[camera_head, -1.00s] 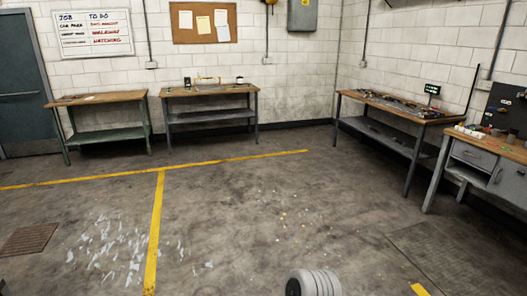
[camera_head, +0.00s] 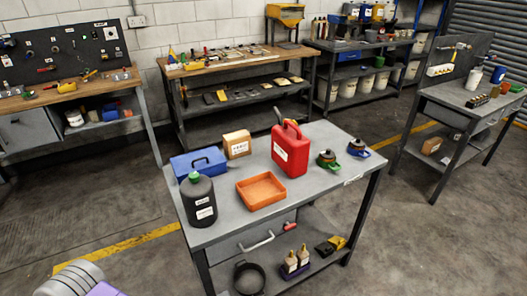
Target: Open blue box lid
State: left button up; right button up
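The blue box (camera_head: 198,162) sits on the grey metal table (camera_head: 234,228), near its back left corner. Its lid is down, and a dark handle shows on it. Neither of my grippers is in view.
Around the box are a black bottle with a green cap (camera_head: 199,201), a cardboard box (camera_head: 237,145), an orange tray (camera_head: 261,191), a red jerry can (camera_head: 291,150) and two small capped items. Workbenches stand behind and at both sides. Floor is open in front left.

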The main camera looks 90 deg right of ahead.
aim_at(206, 158)
jog(key=z, duration=2.15)
